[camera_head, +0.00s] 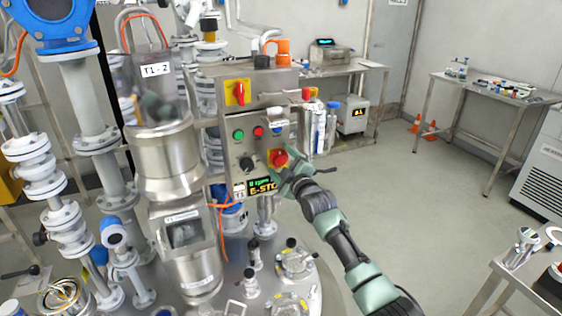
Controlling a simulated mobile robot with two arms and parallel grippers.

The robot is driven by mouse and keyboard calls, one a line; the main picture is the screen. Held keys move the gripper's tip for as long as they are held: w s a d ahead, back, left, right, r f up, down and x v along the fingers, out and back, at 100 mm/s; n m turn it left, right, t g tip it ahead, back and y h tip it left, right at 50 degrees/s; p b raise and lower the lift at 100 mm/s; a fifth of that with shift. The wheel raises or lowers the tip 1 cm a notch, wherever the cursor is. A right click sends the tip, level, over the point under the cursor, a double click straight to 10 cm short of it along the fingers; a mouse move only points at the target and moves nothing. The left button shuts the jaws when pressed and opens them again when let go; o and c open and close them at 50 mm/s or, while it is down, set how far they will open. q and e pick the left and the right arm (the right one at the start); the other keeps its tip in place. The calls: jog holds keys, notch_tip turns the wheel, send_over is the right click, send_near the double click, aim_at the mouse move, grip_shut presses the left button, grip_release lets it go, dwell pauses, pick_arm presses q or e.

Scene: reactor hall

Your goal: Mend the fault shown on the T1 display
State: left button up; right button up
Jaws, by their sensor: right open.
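The T1 display (262,187) at the bottom of the control box (233,154) shows a line of text and "E-STO", its right end cut off by my gripper. A red emergency stop button (278,158) sits on a yellow plate just above the display. My right gripper (290,174) is open at the lower right of the red button; I cannot tell whether it touches it. Above are a green button (239,135), a red button (258,131), a black knob (246,163) and a red switch on yellow (238,92). My left gripper is not in view.
Valves and flanges (296,262) cover the vessel top below. A side table (505,84) stands at the right. The floor (430,190) there is clear.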

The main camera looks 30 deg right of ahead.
jog(key=c, duration=1.4)
jog(key=shift+o, duration=0.2)
jog(key=m, duration=0.4)
jog(key=shift+m, duration=0.3)
jog(key=shift+d+m+p, duration=0.1)
jog(key=shift+m+p, duration=0.25)
jog(key=shift+m, duration=1.75)
jog(key=o, duration=1.4)
jog(key=shift+c, duration=0.2)
